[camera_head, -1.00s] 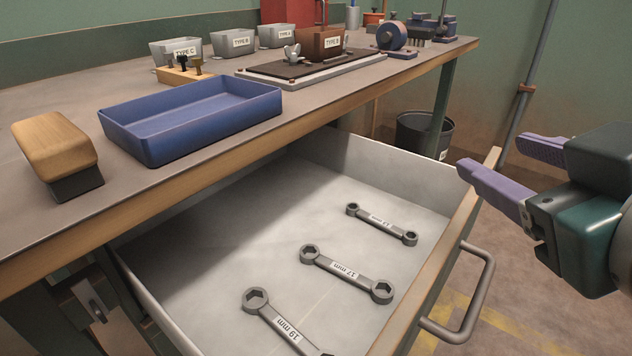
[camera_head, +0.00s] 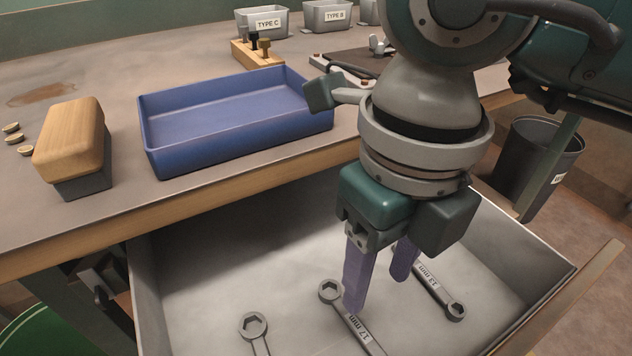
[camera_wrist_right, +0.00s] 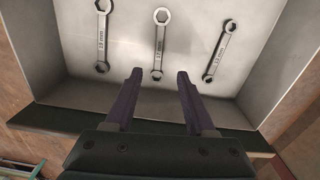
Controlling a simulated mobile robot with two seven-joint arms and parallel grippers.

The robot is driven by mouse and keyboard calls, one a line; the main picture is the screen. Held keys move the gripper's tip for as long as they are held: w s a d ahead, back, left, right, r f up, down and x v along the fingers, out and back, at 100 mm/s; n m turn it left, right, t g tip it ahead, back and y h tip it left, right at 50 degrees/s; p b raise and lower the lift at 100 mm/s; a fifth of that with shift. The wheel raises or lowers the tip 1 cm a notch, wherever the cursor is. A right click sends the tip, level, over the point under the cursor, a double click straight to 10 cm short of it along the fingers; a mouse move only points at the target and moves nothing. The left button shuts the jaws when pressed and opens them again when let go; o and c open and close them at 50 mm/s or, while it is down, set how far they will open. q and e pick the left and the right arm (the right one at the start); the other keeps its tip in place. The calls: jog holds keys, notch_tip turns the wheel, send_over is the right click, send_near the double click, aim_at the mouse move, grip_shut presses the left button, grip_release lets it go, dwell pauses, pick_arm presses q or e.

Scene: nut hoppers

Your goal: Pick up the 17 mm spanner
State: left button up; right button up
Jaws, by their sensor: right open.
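The 17 mm spanner (camera_head: 364,333) lies flat in the open drawer, labelled, with its lower end cut off by the head view's edge. In the right wrist view the 17 mm spanner (camera_wrist_right: 159,45) is the middle one, its near ring close to the line between my fingertips. My right gripper (camera_head: 378,294) is open and empty, its purple fingers pointing down over the drawer. In the head view one finger overlaps the spanner's shaft; I cannot tell the exact height. The right gripper (camera_wrist_right: 160,74) shows both fingers apart in the wrist view. My left gripper is not in view.
The 13 mm spanner (camera_head: 430,280) lies to the right and another, larger spanner (camera_head: 254,338) to the left. The drawer's walls (camera_head: 525,235) surround them. A blue tray (camera_head: 240,133) and a wood-topped brush-like block (camera_head: 72,140) stand on the bench above.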

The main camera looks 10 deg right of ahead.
jog(key=b, duration=0.1)
send_over(361, 331)
jog(key=f, duration=0.4)
jog(key=shift+d+f, duration=0.2)
jog(key=shift+f, duration=0.1)
jog(key=f+b, duration=0.1)
jog(key=f, duration=0.4)
jog(key=shift+a+f, duration=0.1)
jog(key=shift+a, duration=0.1)
jog(key=shift+c, duration=0.2)
grip_shut()
